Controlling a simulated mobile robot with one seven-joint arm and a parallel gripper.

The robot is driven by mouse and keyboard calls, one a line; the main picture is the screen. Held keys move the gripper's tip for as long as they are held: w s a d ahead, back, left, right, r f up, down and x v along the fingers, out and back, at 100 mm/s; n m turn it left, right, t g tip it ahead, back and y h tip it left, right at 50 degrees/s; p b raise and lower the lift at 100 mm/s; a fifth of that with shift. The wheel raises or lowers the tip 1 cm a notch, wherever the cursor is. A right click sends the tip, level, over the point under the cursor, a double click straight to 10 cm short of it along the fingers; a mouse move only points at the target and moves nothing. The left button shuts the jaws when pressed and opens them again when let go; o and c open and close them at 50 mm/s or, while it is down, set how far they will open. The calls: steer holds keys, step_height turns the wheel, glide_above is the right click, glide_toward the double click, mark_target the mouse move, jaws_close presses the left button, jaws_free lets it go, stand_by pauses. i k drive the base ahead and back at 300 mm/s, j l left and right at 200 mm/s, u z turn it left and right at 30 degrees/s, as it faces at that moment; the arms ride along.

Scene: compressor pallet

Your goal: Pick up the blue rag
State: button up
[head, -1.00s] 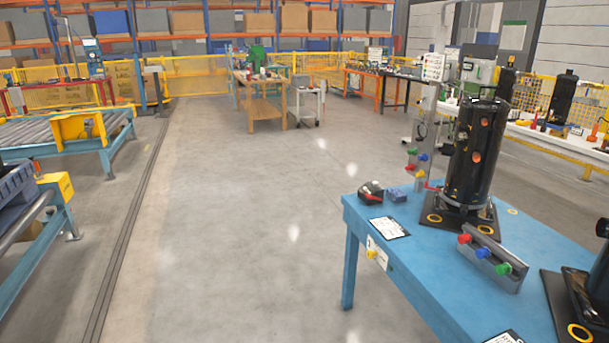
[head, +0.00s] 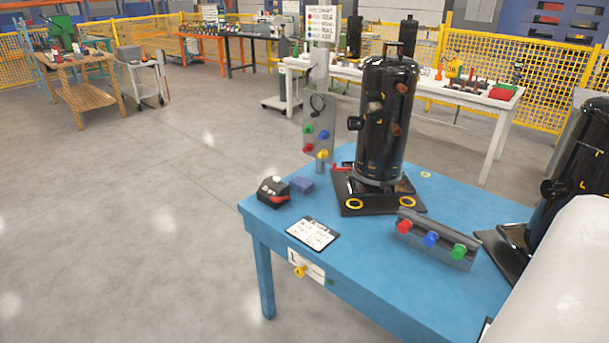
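A white rounded part at the lower right of the head view is my arm. My gripper is out of view.
A tall black compressor (head: 386,120) stands on a black base, with a second one (head: 580,160) at the right. A clipboard (head: 312,233) and a grey block with coloured knobs (head: 437,238) lie in front. A knobbed post (head: 318,130) rises behind. The floor left is clear.

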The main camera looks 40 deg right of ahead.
mark_target(299, 184)
steer(key=i+j+z, duration=0.15)
steer(key=i+z, duration=0.35)
steer(key=i+j+z, duration=0.3)
steer(key=z, duration=0.15)
steer(key=i+j+z, duration=0.65)
steer(key=j+z, duration=0.3)
steer(key=i+j+z, duration=0.1)
steer(key=j+z, duration=0.4)
steer(key=j, duration=0.2)
steer(key=j+z, duration=0.35)
steer(key=j, duration=0.55)
steer(key=i, duration=0.55)
